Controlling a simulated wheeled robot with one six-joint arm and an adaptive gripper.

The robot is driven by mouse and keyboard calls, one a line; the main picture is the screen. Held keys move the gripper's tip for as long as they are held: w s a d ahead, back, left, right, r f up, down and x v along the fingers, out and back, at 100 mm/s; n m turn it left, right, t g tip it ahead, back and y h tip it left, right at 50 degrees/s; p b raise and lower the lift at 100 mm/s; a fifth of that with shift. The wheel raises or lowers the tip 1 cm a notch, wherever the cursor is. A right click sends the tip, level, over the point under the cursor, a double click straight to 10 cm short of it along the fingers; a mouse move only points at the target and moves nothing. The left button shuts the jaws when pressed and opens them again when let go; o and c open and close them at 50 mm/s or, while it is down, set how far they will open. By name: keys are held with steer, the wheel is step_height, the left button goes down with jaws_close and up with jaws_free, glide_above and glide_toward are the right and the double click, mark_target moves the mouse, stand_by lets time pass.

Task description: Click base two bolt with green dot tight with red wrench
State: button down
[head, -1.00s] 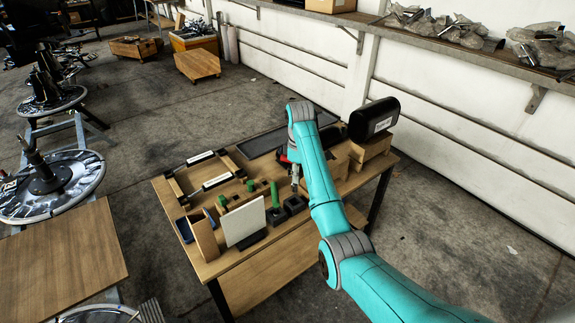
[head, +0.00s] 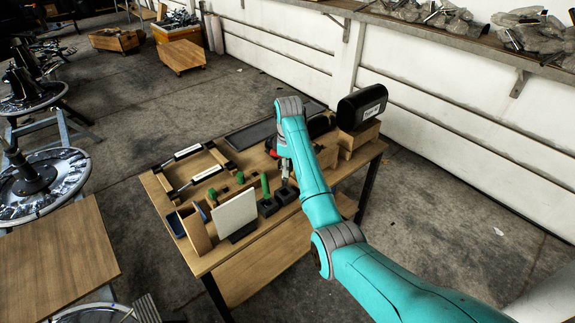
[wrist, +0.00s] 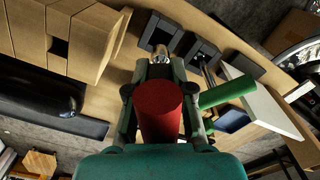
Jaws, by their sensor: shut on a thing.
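My gripper (wrist: 160,105) is shut on the red wrench (wrist: 159,110), whose thick red handle fills the space between the fingers. Its metal end (wrist: 161,54) points at a black square holder (wrist: 163,32); I cannot tell whether it is still inside. In the head view, my gripper (head: 284,176) is over the workbench (head: 240,263), close to the black holder (head: 286,194). A green-handled tool (wrist: 228,92) stands in the neighbouring holder. Round metal bases (head: 45,187) stand at the left; I cannot make out bolts or a green dot.
A white panel (head: 235,216) stands beside the holders. A black canister (head: 362,106) lies on wooden blocks at the bench's right end. Another wooden tabletop (head: 58,245) is at the lower left. Open floor (head: 130,120) lies behind the workbench.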

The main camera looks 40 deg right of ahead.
steer(key=shift+f, duration=2.05)
steer(key=shift+f, duration=1.9)
steer(key=c, duration=0.9)
jaws_free()
steer(key=shift+c, duration=0.2)
steer(key=shift+r, duration=3.75)
